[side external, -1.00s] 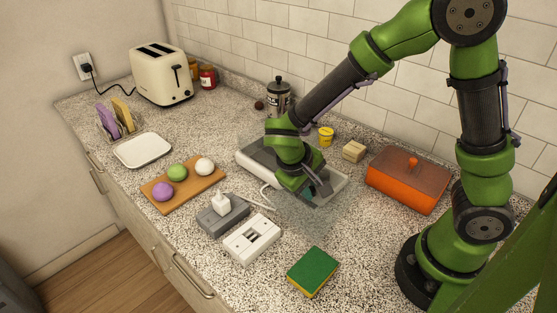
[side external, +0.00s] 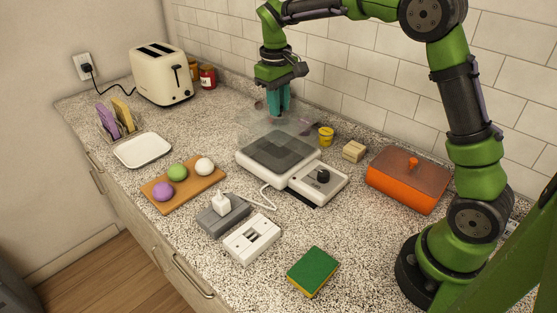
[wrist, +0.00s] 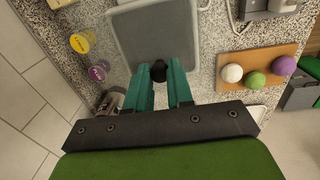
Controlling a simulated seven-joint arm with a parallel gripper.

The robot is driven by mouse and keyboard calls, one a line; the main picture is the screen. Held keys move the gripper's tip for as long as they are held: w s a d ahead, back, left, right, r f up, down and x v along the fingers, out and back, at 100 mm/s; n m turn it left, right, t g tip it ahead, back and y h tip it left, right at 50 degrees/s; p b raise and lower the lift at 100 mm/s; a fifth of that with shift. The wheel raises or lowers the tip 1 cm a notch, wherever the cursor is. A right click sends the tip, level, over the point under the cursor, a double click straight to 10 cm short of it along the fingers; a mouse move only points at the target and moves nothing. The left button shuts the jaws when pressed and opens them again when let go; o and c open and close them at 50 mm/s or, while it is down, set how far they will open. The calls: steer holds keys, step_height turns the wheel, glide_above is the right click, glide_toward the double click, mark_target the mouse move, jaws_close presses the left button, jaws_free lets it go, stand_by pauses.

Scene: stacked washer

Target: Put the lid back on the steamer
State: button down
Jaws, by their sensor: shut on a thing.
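The steamer (side external: 255,165) is a white appliance with a dark grey top and a control panel with a black knob on its right. It sits mid-counter. Its grey top also shows in the wrist view (wrist: 150,38). My gripper (side external: 279,112) is above the steamer's back edge, pointing down. It is shut on the black knob (wrist: 158,70) of a clear lid (side external: 296,124). The lid is see-through and its edges are hard to make out. It appears held above the steamer; the exact gap is unclear.
An orange dish with a lid (side external: 408,182) stands right of the steamer, near a wooden block (side external: 354,151) and yellow cup (side external: 326,137). A board with coloured balls (side external: 182,185) is left. Power strips (side external: 251,238) and a sponge (side external: 313,271) are in front.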

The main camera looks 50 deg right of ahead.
steer(key=shift+w+d+r+y, duration=0.2)
steer(key=shift+w+d, duration=0.4)
steer(key=shift+w+d+r+y, duration=0.15)
steer(key=shift+w+d+y, duration=0.05)
steer(key=shift+w+d, duration=0.35)
steer(key=shift+f, duration=3.15)
steer(key=shift+f, duration=0.15)
steer(key=c, duration=0.9)
jaws_free()
steer(key=shift+o, duration=0.2)
steer(key=o, duration=0.4)
